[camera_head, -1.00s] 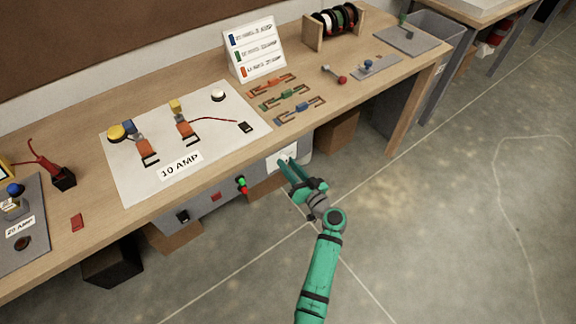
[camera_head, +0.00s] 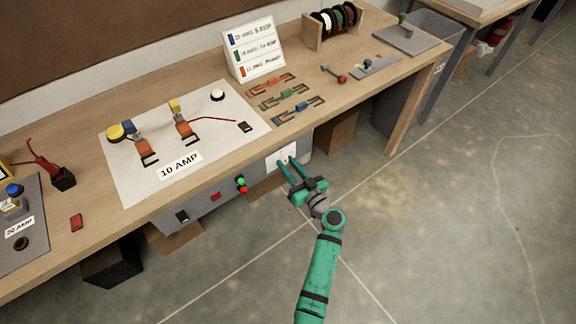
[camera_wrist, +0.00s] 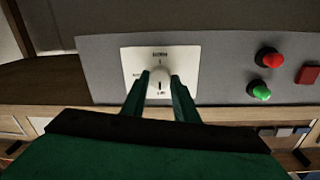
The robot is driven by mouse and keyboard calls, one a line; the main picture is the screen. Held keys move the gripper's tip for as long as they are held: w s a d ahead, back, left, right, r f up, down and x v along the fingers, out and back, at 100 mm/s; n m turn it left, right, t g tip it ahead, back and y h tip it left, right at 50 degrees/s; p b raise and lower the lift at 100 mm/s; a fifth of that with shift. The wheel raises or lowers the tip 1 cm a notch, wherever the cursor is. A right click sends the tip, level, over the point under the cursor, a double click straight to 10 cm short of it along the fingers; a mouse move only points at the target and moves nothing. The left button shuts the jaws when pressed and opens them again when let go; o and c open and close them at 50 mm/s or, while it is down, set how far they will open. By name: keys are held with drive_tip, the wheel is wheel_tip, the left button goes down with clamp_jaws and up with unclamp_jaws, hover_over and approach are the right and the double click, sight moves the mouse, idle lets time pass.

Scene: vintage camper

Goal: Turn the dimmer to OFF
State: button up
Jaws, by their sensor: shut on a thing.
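The dimmer is a white square plate (camera_head: 278,153) with a round knob, on the grey front panel under the bench. In the wrist view the plate (camera_wrist: 190,62) shows small printed marks, too small to read surely. The pale dimmer knob (camera_wrist: 159,76) sits between my fingertips, with a dark line on it that runs roughly up and down in that view. My gripper (camera_head: 287,162) is shut on the knob, one green finger on each side; its fingers also show in the wrist view (camera_wrist: 160,84).
Left of the dimmer on the panel are a green and a red light (camera_head: 241,184), a red switch (camera_head: 215,196) and a black switch (camera_head: 182,216). The bench edge (camera_head: 230,160) overhangs above my gripper. The floor (camera_head: 430,210) at right is clear.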

drive_tip(key=o, duration=1.1)
drive_tip(key=shift+c, duration=0.2)
drive_tip(key=v, duration=1.1)
drive_tip(key=shift+a+f, duration=0.15)
drive_tip(key=s+a+f+m+g+h, duration=0.15)
drive_tip(key=s+f+h, duration=0.25)
drive_tip(key=s+f, duration=0.45)
drive_tip(key=s+a+f+m+g+h, duration=0.1)
drive_tip(key=s+f+m+h, duration=0.3)
drive_tip(key=s, duration=0.7)
drive_tip(key=s+r+h, duration=0.2)
drive_tip(key=s+r, duration=0.4)
drive_tip(key=s, duration=0.6)
drive_tip(key=s+a+r+t, duration=0.1)
drive_tip(key=s+r, duration=0.2)
drive_tip(key=r, duration=0.3)
drive_tip(key=s+a+r+t, duration=0.2)
drive_tip(key=s+r, duration=0.2)
drive_tip(key=r, duration=0.3)
drive_tip(key=shift+a+r+n, duration=0.2)
drive_tip(key=shift+a+n, duration=0.05)
drive_tip(key=shift+n, duration=0.2)
